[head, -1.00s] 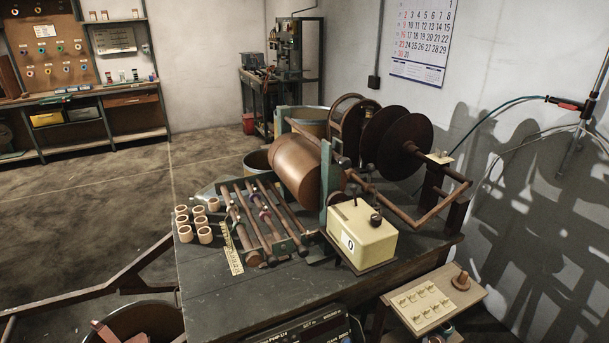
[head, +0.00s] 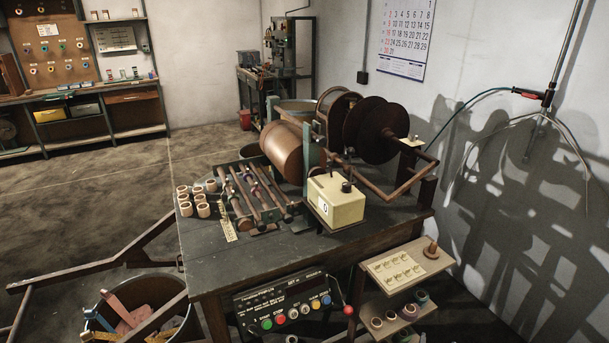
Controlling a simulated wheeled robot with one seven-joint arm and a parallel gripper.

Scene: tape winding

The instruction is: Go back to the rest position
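My gripper and arm do not show in the head view. The winding machine (head: 283,152) stands on a dark workbench (head: 300,250) in the middle of the view, with a brown drum and dark round discs (head: 372,130) at its right. A cream box (head: 337,201) marked 0 sits at the machine's front.
A control panel (head: 289,308) with coloured buttons is on the bench front. A small side shelf (head: 403,274) stands right of it. A bin (head: 138,300) with coloured pieces is at lower left, by a brown rail (head: 140,248). Open floor (head: 90,200) lies left.

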